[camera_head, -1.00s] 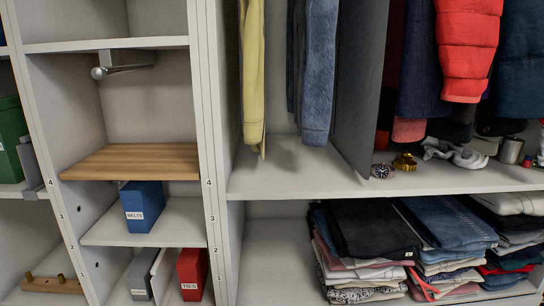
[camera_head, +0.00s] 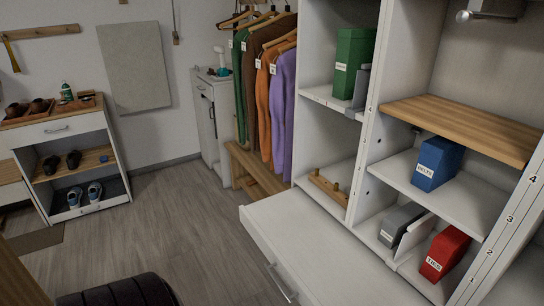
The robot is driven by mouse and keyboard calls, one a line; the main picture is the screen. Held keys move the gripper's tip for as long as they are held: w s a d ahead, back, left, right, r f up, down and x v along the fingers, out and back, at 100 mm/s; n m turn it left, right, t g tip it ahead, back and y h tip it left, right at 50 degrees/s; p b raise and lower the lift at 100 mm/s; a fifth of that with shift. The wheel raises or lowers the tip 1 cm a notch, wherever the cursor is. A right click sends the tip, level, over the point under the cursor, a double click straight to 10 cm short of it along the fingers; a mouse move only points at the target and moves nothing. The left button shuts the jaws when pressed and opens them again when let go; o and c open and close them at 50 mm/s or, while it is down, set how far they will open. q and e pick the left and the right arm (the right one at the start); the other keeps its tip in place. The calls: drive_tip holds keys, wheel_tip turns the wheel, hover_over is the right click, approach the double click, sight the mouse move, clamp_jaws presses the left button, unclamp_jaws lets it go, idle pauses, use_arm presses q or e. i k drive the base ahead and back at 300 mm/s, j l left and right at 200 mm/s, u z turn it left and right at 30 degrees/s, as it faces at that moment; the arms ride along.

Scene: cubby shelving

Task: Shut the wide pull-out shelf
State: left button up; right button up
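A wide white pull-out shelf (camera_head: 318,245) stands out from the bottom of the cubby shelving, over the floor. Its top is bare. A metal bar handle (camera_head: 282,285) is on its front face, near the bottom of the view. The front runs from the left corner down out of the picture, so its right end is hidden. A wooden board (camera_head: 462,126) lies higher up in the right cubby column. Neither of my grippers is in view.
Blue (camera_head: 437,164), red (camera_head: 443,253) and grey (camera_head: 399,226) boxes stand in the cubbies. A green box (camera_head: 352,62) is above left. Hanging clothes (camera_head: 262,90) and a shoe rack (camera_head: 72,160) are farther back. Grey floor (camera_head: 185,215) left of the pull-out shelf is clear.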

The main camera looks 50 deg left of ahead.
sight(321, 263)
drive_tip(key=u, duration=1.4)
